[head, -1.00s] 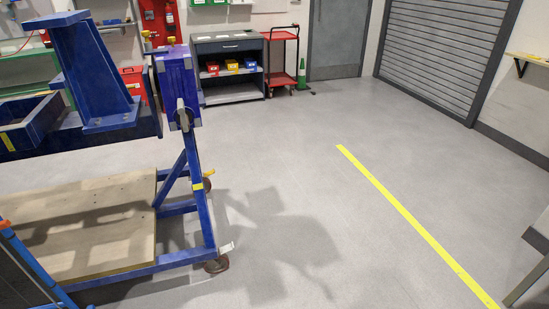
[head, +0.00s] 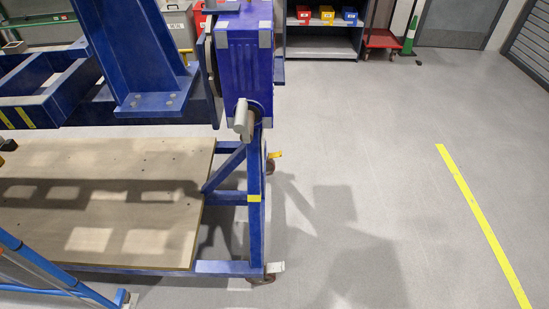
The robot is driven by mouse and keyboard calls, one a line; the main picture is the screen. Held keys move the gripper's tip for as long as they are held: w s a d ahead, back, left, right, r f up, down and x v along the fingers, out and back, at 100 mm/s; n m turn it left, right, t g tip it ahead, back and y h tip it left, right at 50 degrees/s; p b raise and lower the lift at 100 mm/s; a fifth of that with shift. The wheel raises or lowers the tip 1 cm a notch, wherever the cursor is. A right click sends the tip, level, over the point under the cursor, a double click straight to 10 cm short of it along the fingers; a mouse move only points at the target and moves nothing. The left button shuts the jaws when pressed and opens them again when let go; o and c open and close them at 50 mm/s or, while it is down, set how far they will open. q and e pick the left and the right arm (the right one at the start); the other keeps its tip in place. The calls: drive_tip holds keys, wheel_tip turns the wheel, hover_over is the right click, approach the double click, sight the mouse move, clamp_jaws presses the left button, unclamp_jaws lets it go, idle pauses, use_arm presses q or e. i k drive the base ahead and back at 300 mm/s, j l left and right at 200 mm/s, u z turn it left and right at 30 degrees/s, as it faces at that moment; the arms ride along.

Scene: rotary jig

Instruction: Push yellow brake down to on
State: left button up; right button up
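A small yellow brake lever (head: 275,154) sticks out to the right at the far caster (head: 270,166) of the blue rotary jig (head: 256,215). It looks roughly level, but it is too small to tell its exact position. The near caster (head: 262,278) has a light grey pedal (head: 275,267). Neither of my grippers can be made out in the head view.
A grey crank handle (head: 243,120) juts from the jig's gearbox (head: 243,65). A wooden deck (head: 100,245) fills the jig's base. A blue tubular frame (head: 50,275) stands at the lower left. The floor (head: 380,190) right of the jig is clear, with a yellow line (head: 480,215).

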sight(276, 154)
drive_tip(key=i+l+u, duration=0.1)
drive_tip(key=u, duration=0.55)
drive_tip(key=i+l+u, duration=0.25)
drive_tip(key=l, duration=0.2)
drive_tip(key=l+u, duration=0.25)
drive_tip(key=l, duration=0.15)
drive_tip(key=i+l+u, duration=0.2)
drive_tip(key=l, duration=0.3)
drive_tip(key=l+u, duration=0.25)
drive_tip(key=l, duration=0.25)
